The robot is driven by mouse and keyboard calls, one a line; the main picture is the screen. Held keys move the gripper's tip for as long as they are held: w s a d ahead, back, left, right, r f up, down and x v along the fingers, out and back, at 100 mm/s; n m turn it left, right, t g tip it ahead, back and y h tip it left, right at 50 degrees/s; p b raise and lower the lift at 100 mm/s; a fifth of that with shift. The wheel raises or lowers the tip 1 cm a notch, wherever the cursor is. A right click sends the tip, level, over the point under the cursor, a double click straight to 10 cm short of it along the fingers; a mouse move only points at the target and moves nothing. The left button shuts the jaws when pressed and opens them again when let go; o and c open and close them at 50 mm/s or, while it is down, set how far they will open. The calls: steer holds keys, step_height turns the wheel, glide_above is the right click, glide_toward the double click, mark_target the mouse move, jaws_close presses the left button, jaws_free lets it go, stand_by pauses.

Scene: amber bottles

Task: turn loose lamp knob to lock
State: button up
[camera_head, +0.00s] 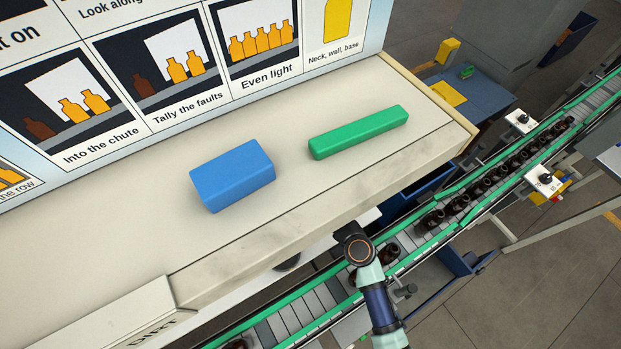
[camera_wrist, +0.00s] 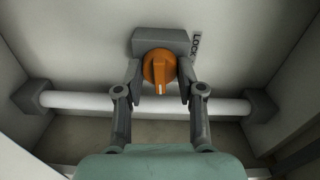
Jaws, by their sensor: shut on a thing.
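The lamp knob (camera_wrist: 158,66) is orange and round, with a white mark at its lower edge, in the wrist view. It sits on a grey block (camera_wrist: 161,40) on a pale wall. The word LOCK (camera_wrist: 195,44) is printed to the right of the block; the white mark points down, away from it. My gripper (camera_wrist: 160,82) has one finger on each side of the knob and is shut on it. In the head view only my arm shows, at the lower middle; my gripper and the knob are hidden under the shelf there.
A white tube (camera_wrist: 75,102) held by grey end brackets runs behind my fingers. In the head view, a blue block (camera_head: 232,175) and a green bar (camera_head: 358,132) lie on the shelf (camera_head: 290,215). A conveyor with dark bottles (camera_head: 458,204) runs beside my arm.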

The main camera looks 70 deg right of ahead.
steer(key=shift+m, duration=0.5)
steer(key=o, duration=1.1)
steer(key=shift+o, duration=0.2)
steer(key=v, duration=1.2)
